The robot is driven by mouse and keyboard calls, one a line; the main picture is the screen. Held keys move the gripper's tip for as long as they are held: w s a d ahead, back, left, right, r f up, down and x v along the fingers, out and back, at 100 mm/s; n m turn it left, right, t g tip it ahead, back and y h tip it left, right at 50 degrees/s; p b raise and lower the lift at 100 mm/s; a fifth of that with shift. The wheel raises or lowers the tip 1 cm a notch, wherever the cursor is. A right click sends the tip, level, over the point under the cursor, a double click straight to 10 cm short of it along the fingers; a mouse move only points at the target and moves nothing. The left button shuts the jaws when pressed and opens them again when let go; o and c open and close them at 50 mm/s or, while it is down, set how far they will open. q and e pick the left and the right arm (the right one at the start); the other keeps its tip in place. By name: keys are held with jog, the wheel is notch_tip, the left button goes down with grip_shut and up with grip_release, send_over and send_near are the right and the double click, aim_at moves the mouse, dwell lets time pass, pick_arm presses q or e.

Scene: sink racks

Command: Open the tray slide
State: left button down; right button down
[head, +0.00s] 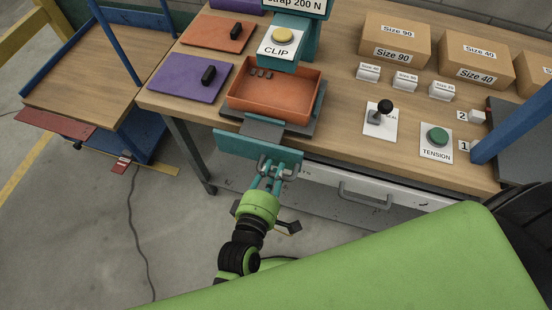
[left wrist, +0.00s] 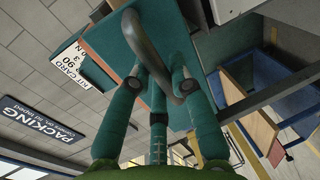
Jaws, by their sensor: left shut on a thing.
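The tray slide has a teal front panel (head: 235,147) with a grey curved handle (left wrist: 148,45). A dark grey slide plate (head: 262,131) joins the panel to the dark base under the orange tray (head: 270,97), and a stretch of it shows past the bench edge. My left gripper (head: 267,172) is at the panel's outer face, shut on the handle. In the left wrist view, the handle passes between its teal fingers (left wrist: 160,88). A kit card (left wrist: 82,68) shows beside the panel there. My right gripper is in neither view.
A teal press labelled CLIP (head: 279,45) stands behind the tray. A drawer handle (head: 365,196) juts from the bench front. A blue-framed cart (head: 95,70) stands left.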

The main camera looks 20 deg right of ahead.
pick_arm(q)
jog(key=f+p+v, duration=0.2)
jog(key=p+v, duration=0.2)
jog(key=v, duration=0.9)
jog(key=shift+s+a+f, duration=0.25)
jog(key=shift+s+f, duration=0.1)
jog(key=shift+s, duration=0.15)
jog(key=c, duration=1.1)
grip_release()
jog(key=v, duration=1.2)
